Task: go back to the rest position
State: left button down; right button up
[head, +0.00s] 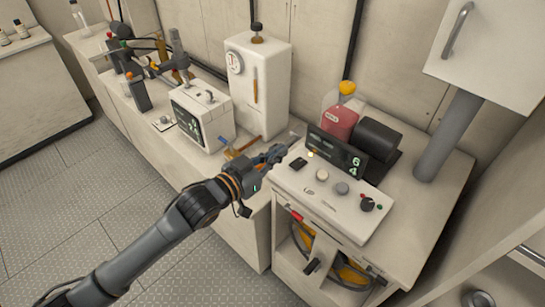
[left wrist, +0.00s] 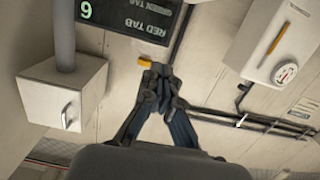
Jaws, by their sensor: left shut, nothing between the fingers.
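My left arm reaches in from the lower left in the head view. Its gripper (head: 285,150) is over the counter, close to the left edge of the white control box (head: 330,190) with the dark display. The left gripper also shows in the left wrist view (left wrist: 158,72), with its fingers together and nothing between them. I cannot tell from the head view whether the fingertips touch anything. My right gripper is not in view.
A white monitor box (head: 203,118) and a tall white gauge box (head: 257,85) stand left of the gripper. A red container (head: 340,122) and a black cylinder (head: 377,138) stand behind the control box. A grey post (head: 450,135) rises at right. The floor (head: 90,210) at left is clear.

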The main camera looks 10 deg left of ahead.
pick_arm(q)
jog(key=shift+s+a+r, duration=0.35)
jog(key=shift+s+a, duration=0.05)
jog(key=shift+s, duration=0.25)
jog(key=shift+f, duration=0.1)
